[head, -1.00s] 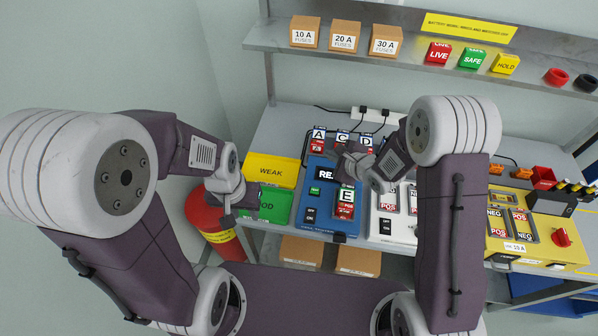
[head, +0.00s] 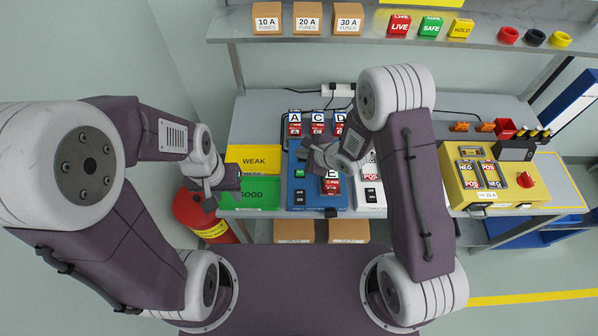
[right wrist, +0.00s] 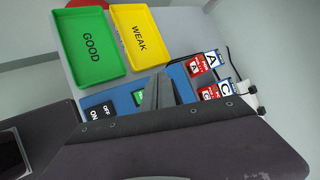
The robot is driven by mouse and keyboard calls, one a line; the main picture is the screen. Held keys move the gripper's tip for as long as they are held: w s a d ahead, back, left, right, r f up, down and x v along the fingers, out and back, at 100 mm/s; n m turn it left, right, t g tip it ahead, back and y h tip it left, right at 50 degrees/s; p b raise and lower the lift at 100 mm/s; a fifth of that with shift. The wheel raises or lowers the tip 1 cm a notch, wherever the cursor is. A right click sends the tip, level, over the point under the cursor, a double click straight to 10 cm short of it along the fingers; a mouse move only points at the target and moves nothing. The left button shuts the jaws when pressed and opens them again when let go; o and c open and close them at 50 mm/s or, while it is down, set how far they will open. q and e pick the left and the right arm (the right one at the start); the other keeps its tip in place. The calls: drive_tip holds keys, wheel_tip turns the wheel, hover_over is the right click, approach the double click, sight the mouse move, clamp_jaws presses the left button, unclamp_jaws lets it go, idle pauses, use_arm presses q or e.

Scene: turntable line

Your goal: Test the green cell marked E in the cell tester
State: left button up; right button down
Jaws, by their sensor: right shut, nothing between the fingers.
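The cell marked E (head: 331,185) stands in the slot of the blue cell tester (head: 299,200), its red label showing and its top partly covered by my right gripper. My right gripper (head: 318,157) is shut and empty over the tester, just behind the cell. In the right wrist view its closed fingers (right wrist: 159,92) hide part of the tester; cell E does not show there. The tester's ON/OFF switch (right wrist: 98,111) and a small green display show in that view. My left gripper (head: 222,184) hangs by the green tray's left edge; its jaws are unclear.
The yellow WEAK tray (head: 255,152) and green GOOD tray (head: 262,195) stand left of the tester. Cells A (head: 294,127), C (head: 318,128) and D (head: 339,128) stand behind it. A white device (head: 371,197) and a yellow one (head: 462,195) are to the right. A shelf (head: 300,38) runs above.

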drive_tip(key=f, duration=0.1)
drive_tip(key=b, duration=0.8)
hover_over(302, 174)
wheel_tip(302, 174, down, 7)
drive_tip(key=shift+r, duration=0.1)
drive_tip(key=shift+f, duration=0.4)
idle(1.0)
drive_tip(key=shift+f, duration=0.35)
drive_tip(key=shift+f+b, duration=0.35)
drive_tip(key=shift+f, duration=0.15)
idle(0.5)
idle(0.4)
drive_tip(key=shift+r+p, duration=0.9)
drive_tip(key=shift+p, duration=0.2)
